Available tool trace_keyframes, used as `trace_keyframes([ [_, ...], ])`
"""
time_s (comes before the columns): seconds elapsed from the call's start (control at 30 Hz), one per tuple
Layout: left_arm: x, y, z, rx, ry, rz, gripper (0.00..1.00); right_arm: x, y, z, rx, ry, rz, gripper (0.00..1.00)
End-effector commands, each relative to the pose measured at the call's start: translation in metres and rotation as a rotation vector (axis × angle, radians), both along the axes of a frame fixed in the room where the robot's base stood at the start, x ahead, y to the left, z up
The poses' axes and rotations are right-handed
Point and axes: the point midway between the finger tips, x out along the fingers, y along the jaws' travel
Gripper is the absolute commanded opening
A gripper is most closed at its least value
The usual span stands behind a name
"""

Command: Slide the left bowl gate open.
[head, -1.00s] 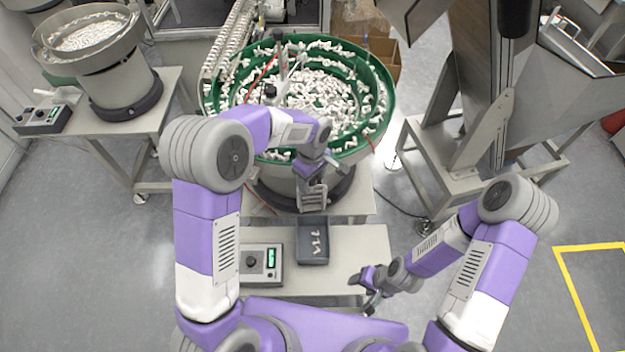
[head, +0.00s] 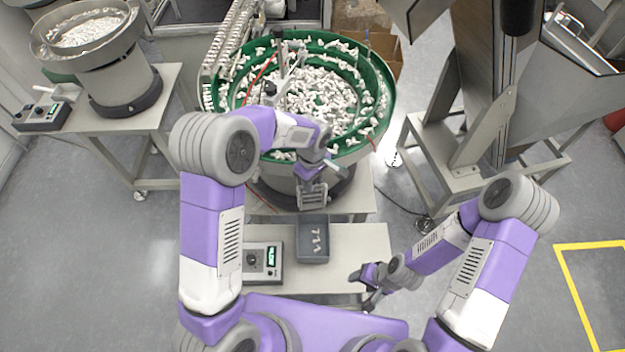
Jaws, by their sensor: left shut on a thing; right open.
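The green-rimmed bowl (head: 378,125) full of white parts stands ahead of me. My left gripper (head: 322,170) is at the bowl's near outer wall, just below the green rim. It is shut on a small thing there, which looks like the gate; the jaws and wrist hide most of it. I cannot tell how far the gate stands open. A grey slatted piece (head: 313,196) shows just below the gripper. My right gripper (head: 368,290) is open and empty, low by the right edge of the near table.
A grey tray (head: 313,254) with a few white parts and a control box (head: 264,262) sit on the near table (head: 362,242). A second bowl feeder (head: 125,45) stands on a table at the left. A metal hopper stand (head: 460,175) is at the right.

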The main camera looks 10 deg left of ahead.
Motion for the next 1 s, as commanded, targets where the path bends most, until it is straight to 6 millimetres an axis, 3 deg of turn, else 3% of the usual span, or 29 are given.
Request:
trace_keyframes([
  [0.17, 0.0, -0.001, 0.002, -0.001, 0.001, 0.0, 0.0, 0.0, 0.0, 0.001, 0.0, 0.0, 0.0, 0.57],
  [0.43, 0.0, -0.001, 0.041, -0.001, -0.002, 0.0, 0.0, 0.0, 0.0, 0.019, 0.0, 0.0, 0.0, 0.57],
  [0.7, 0.0, -0.001, 0.04, -0.001, 0.001, -0.001, 0.0, 0.0, 0.0, 0.018, 0.0, 0.0, 0.0, 0.57],
  [0.73, 0.0, -0.001, 0.04, -0.001, 0.0, -0.001, 0.36, 0.0, 0.0, 0.018, 0.0, 0.0, 0.0, 0.57],
  [0.87, 0.0, -0.001, 0.04, -0.001, 0.001, -0.001, 0.56, 0.0, 0.0, 0.018, 0.0, 0.0, 0.0, 0.57],
  [1.0, 0.0, 0.0, 0.04, -0.001, 0.001, -0.001, 0.58, 0.0, 0.0, 0.018, 0.0, 0.0, 0.0, 0.57],
])
